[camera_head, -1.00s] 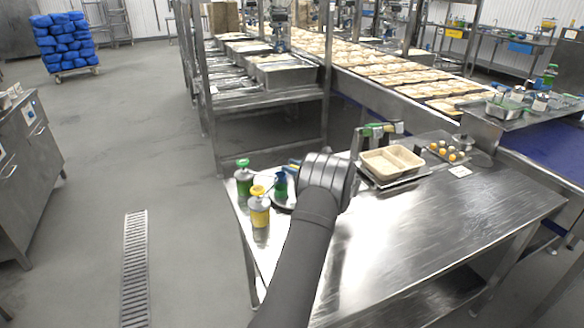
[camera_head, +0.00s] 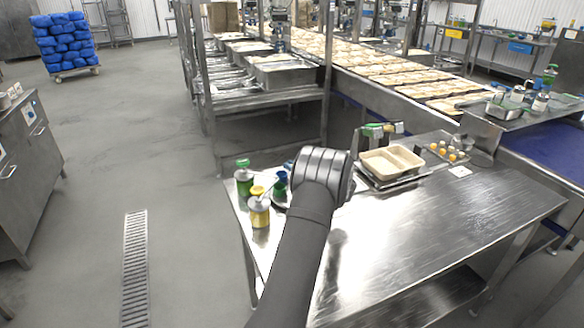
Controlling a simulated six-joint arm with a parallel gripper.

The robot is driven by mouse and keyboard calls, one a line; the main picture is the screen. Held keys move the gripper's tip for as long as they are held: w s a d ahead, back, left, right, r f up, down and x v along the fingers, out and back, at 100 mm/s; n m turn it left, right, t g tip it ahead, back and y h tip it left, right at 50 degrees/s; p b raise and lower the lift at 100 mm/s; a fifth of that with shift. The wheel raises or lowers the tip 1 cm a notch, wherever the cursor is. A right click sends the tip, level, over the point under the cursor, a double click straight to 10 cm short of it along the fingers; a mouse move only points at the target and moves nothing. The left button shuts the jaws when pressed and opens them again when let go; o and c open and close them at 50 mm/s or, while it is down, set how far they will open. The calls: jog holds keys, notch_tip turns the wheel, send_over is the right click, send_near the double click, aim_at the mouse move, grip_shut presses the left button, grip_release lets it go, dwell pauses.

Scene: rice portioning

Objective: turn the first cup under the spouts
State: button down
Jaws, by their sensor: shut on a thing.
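My arm reaches up from the bottom of the head view to the table's far left part. My gripper (camera_head: 325,165) shows only as its dark ribbed wrist end. Its fingertips, and the thing they are shut on, are hidden behind it. Just left of it, a small blue-green container (camera_head: 281,184) stands partly hidden, close to a grey round edge. I cannot make out a cup or spouts clearly.
A beige two-compartment tray (camera_head: 392,161) sits right of my wrist, with small green-topped items behind it. A small dark tray with yellow pieces (camera_head: 448,152) lies further right. The front and right of the steel table (camera_head: 430,230) are clear. A conveyor runs behind.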

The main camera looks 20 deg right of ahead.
jog(key=shift+d+m+t+h, duration=0.1)
jog(key=shift+m+t+h, duration=0.5)
jog(key=shift+m+h, duration=0.5)
jog(key=c, duration=1.5)
grip_release()
jog(key=shift+o, duration=0.2)
jog(key=v, duration=1.7)
jog(key=shift+s, duration=0.2)
jog(key=shift+w, duration=0.15)
jog(key=x, duration=1.7)
jog(key=shift+w, duration=0.1)
